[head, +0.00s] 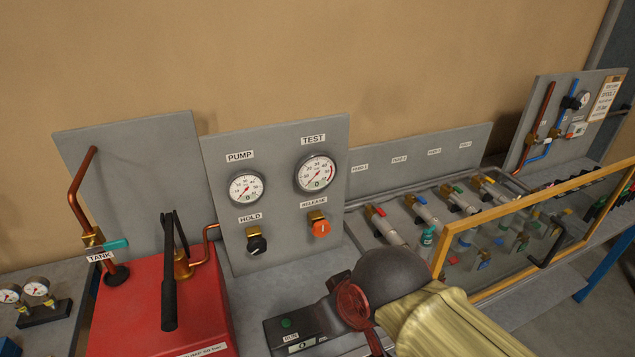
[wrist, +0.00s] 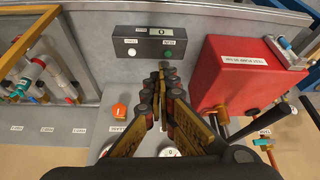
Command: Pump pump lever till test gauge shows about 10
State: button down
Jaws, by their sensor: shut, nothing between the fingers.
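The black pump lever (head: 169,295) stands upright at the red pump box (head: 205,300), left of my gripper in the head view. The lever (wrist: 262,121) also shows at the right of the wrist view, apart from my fingers. The round white test gauge (head: 317,172) is at the upper right of the grey panel. Its small display appears to read 0; the needle is too small to read surely. My gripper (wrist: 161,72) is shut and empty. In the head view it is partly hidden by my arm, near the small RUN box.
The panel also holds the pump gauge (head: 247,188), a black HOLD knob (head: 257,244) and an orange RELEASE knob (head: 320,228). The dark button box (wrist: 155,45) lies close beyond my fingertips. A yellow-framed guard (head: 540,230) and several valves are on the right.

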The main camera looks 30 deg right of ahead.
jog(key=w+r+g+p, duration=0.4)
jog(key=r+p, duration=0.9)
jog(key=p, duration=0.5)
jog(key=shift+d+g+y, duration=0.2)
jog(key=shift+g+y, duration=0.1)
jog(key=shift+g, duration=0.6)
jog(key=c, duration=2.5)
grip_release()
jog(key=shift+s, duration=0.1)
jog(key=o, duration=0.4)
jog(key=shift+o, duration=0.3)
jog(key=o, duration=0.5)
jog(key=shift+r, duration=0.1)
